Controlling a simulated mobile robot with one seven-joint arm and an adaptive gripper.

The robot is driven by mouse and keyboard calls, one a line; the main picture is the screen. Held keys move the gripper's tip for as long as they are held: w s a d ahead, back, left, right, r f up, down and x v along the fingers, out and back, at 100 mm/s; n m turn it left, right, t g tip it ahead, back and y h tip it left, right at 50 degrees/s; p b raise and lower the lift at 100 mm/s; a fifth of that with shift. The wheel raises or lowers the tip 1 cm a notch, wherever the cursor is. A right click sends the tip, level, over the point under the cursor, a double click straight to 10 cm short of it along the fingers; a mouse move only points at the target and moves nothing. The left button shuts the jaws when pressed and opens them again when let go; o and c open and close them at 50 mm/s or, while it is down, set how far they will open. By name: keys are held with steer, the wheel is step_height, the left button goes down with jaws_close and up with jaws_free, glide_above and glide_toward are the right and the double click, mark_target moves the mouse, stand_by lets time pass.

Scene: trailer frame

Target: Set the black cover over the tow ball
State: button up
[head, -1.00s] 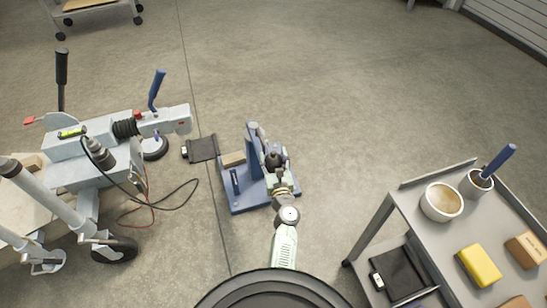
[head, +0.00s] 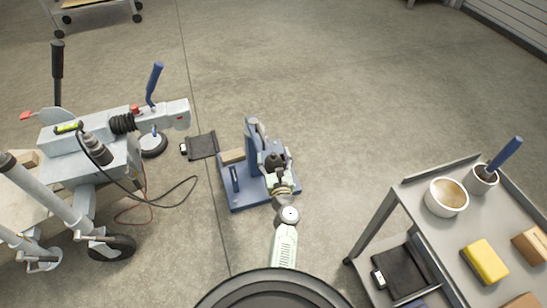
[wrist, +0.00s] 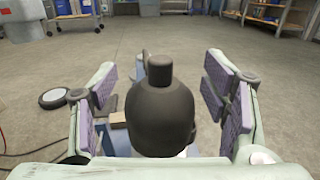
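The black cover (wrist: 162,115) is a rounded dome with a knob on top. It stands upright and fills the middle of the wrist view. In the head view the cover (head: 274,160) is at the blue stand (head: 248,198), beside its upright post. My gripper (head: 275,163) is around the cover. In the wrist view its purple-padded fingers (wrist: 163,90) are spread on both sides, with gaps between pads and cover. I cannot see the tow ball; the cover and my gripper hide that spot, and whether the cover is fully seated cannot be told.
A grey trailer coupling (head: 165,113) with a blue-handled lever is left of the stand. A black pad (head: 202,147) lies on the floor between them. A grey cart (head: 425,228) with a bowl (head: 446,197) and yellow block (head: 484,262) stands right. Floor behind the stand is clear.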

steer(key=shift+o, duration=0.5)
steer(key=shift+s, duration=0.15)
steer(key=s, duration=0.2)
steer(key=s+d, duration=0.1)
steer(key=s, duration=0.4)
steer(key=shift+s+d, duration=0.1)
steer(key=shift+d, duration=0.05)
